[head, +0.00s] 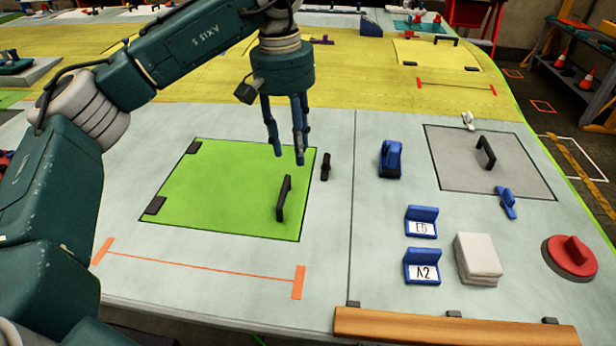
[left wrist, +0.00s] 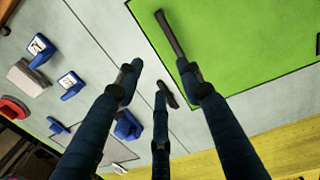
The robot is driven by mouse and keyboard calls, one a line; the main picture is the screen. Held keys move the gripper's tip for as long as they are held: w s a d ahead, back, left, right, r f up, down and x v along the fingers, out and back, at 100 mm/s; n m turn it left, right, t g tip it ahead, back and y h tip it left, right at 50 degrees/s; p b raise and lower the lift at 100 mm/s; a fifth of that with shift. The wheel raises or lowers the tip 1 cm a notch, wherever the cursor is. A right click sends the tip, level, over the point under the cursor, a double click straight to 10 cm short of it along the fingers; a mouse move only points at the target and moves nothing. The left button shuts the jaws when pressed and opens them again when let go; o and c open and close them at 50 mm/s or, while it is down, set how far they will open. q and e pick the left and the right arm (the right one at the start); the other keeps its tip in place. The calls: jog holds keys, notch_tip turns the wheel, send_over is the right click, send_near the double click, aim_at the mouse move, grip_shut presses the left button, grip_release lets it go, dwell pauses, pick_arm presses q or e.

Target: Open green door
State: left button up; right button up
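The green door (head: 225,195) lies flat and closed in the pale wing surface, with two black hinges on its left side. Its black handle (head: 284,198) stands near the right edge. A small black latch (head: 325,166) sits just outside that edge. My left gripper (head: 286,150) hangs above the far right corner of the door, fingers pointing down, apart and empty. In the left wrist view its fingers (left wrist: 160,85) are spread, with the handle (left wrist: 170,33) and the green door (left wrist: 240,45) beyond them. My right gripper is not in view.
A blue clamp-like tool (head: 390,160), blue signs marked E5 (head: 421,222) and A2 (head: 422,266), a pale block (head: 478,258) and a red round piece (head: 569,257) stand to the right. A grey door (head: 486,162) is beyond. A wooden bar (head: 455,328) runs along the front edge.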

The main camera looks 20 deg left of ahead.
aim_at(287, 187)
pick_arm(q)
jog(key=shift+y, duration=0.4)
jog(key=f+p, duration=0.1)
jog(key=f, duration=0.2)
jog(key=a+f+p, duration=0.1)
jog(key=f, duration=0.2)
jog(key=a+f+p, duration=0.1)
jog(key=f, duration=0.2)
jog(key=shift+s+f, duration=0.15)
jog(key=shift+s, duration=0.05)
jog(key=shift+d+f+p, duration=0.1)
jog(key=shift+f+p, duration=0.2)
jog(key=shift+f, duration=0.25)
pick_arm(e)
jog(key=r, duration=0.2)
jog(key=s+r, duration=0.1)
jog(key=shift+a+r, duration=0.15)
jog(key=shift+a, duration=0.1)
pick_arm(q)
grip_shut()
